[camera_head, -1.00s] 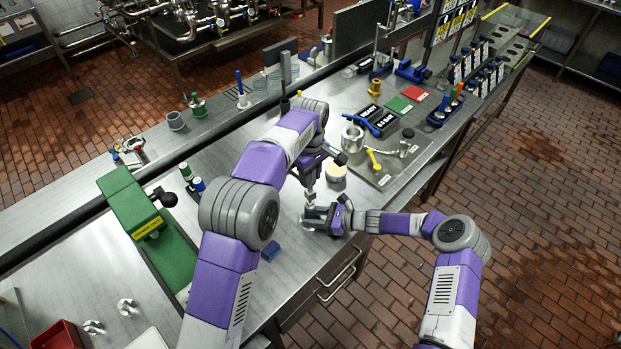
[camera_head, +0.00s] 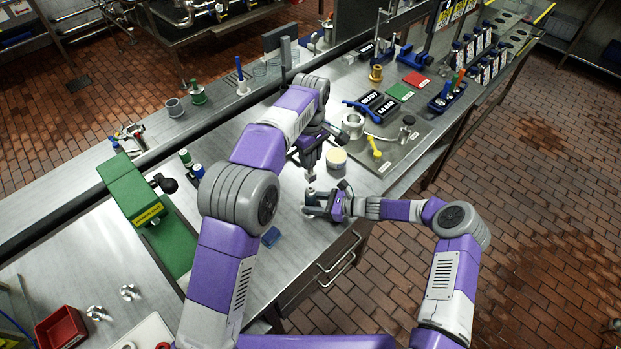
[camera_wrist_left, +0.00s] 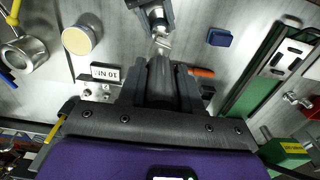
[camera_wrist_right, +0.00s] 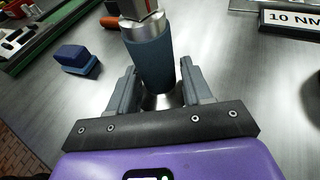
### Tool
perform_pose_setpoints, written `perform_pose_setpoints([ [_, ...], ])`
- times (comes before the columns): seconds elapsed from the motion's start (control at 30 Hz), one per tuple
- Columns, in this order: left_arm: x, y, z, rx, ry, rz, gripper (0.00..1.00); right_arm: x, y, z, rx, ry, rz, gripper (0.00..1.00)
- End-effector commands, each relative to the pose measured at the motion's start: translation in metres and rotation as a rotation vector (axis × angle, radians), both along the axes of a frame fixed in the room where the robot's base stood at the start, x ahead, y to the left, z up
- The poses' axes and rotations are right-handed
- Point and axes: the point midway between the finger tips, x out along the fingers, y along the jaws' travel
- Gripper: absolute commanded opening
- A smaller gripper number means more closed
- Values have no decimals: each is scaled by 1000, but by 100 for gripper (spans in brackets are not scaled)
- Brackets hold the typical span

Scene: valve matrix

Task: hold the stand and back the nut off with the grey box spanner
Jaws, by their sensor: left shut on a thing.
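The stand (camera_wrist_right: 152,62) has a blue-grey sleeved post on a round silver base. In the right wrist view it rises between the fingers of my right gripper (camera_wrist_right: 158,72). A narrow gap shows between the post and the right-hand finger. My left gripper (camera_head: 311,158) is shut on the grey box spanner (camera_head: 311,177), which points down above the stand. The spanner's silver end also shows in the left wrist view (camera_wrist_left: 162,43). My right gripper (camera_head: 322,206) is low at the bench in the head view. I cannot make out the nut clearly.
A cream-topped tub (camera_head: 336,159) stands right of the spanner. A blue block (camera_head: 271,236) lies to the left, near the bench's front edge. A 10 NM label (camera_wrist_left: 105,73) is close by. A green machine (camera_head: 135,195) stands at left; a fixture plate (camera_head: 385,150) is at right.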

Motion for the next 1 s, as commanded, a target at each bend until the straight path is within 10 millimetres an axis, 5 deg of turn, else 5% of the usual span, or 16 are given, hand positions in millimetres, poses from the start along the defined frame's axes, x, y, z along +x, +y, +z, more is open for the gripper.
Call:
perform_pose_setpoints([
  [0.1, 0, 0, 0, -1, -1, 0, 0, -3, 0, -5, -7, 5, 3, 70],
  [0.47, 0, 0, 0, -1, -1, 0, 0, -5, -10, -2, -7, 5, 2, 70],
  [1.0, 0, 0, 0, -1, -1, 0, 0, -32, -101, 32, -2, 1, -1, 70],
])
